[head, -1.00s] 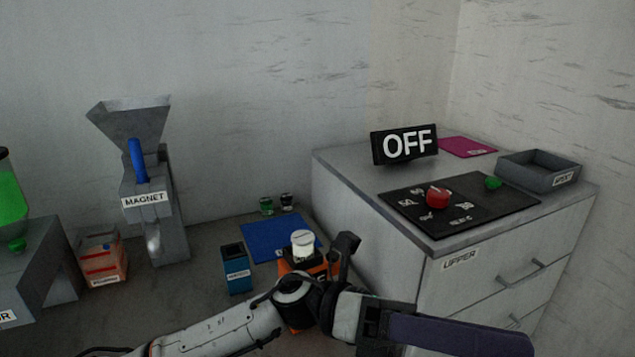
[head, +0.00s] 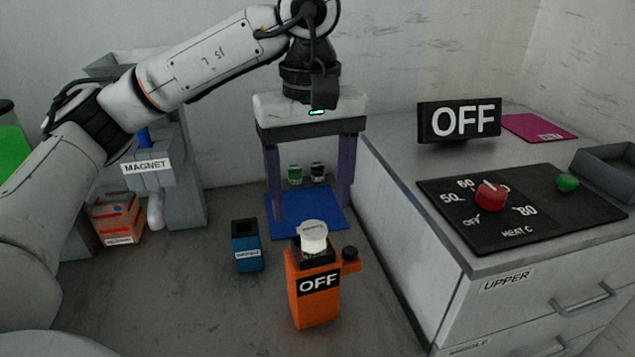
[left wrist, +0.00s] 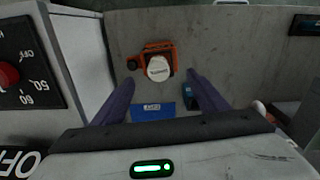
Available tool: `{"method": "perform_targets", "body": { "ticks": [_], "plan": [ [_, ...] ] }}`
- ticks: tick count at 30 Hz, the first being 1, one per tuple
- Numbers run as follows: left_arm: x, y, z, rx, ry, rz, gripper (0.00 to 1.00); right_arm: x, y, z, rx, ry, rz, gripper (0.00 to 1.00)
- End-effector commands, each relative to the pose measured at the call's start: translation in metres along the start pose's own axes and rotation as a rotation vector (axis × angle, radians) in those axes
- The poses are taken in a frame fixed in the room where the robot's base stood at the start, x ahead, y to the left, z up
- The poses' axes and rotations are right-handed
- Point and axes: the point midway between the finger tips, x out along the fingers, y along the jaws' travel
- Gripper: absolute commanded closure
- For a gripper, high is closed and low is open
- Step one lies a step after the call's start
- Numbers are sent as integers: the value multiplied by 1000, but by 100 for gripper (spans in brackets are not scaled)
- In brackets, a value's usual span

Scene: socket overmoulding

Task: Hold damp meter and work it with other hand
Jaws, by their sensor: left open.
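The damp meter, as I take it, is the orange body (head: 314,295) standing upright on the bench, with a dark OFF display, a white round cap on top and a black knob at its right side. In the left wrist view the meter (left wrist: 155,52) shows from above, beyond the fingertips. My left gripper (head: 310,210) points down, open and empty, over the blue mat (head: 325,222) behind the meter. It also shows in the left wrist view (left wrist: 160,80), fingers spread apart. Nothing touches the meter. My right gripper is not in view.
A small blue box (head: 247,247) stands left of the meter. Two small jars (head: 295,174) stand behind the mat. The grey cabinet (head: 400,215) at right bears a heat panel (head: 520,215) with a red knob and an OFF sign (head: 459,120). A MAGNET hopper (head: 175,185) stands left.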

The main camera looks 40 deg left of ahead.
Motion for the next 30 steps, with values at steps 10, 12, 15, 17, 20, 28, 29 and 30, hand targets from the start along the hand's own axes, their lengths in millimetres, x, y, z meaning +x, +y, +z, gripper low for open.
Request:
{"method": "perform_targets", "body": {
  "ticks": [10, 12, 15, 17, 20, 28, 29, 30],
  "plan": [
    [62, -1, 2, 0, -4, -1, 33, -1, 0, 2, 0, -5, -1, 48],
    [70, 0, 1, 0, -4, 0, 33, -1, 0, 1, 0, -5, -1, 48],
    [79, 0, 1, 0, -5, -1, 33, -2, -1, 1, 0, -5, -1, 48],
    [82, 0, 1, 0, -4, 1, 33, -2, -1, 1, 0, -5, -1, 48],
    [84, 1, 1, 0, -4, 3, 33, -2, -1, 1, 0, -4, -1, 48],
    [85, 1, 2, 0, -4, 3, 41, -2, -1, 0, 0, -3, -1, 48],
    [85, 1, 2, 0, -4, 3, 46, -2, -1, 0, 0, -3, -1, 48],
    [84, 1, 2, 0, -4, 3, 53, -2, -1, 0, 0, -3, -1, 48]
  ]
}}
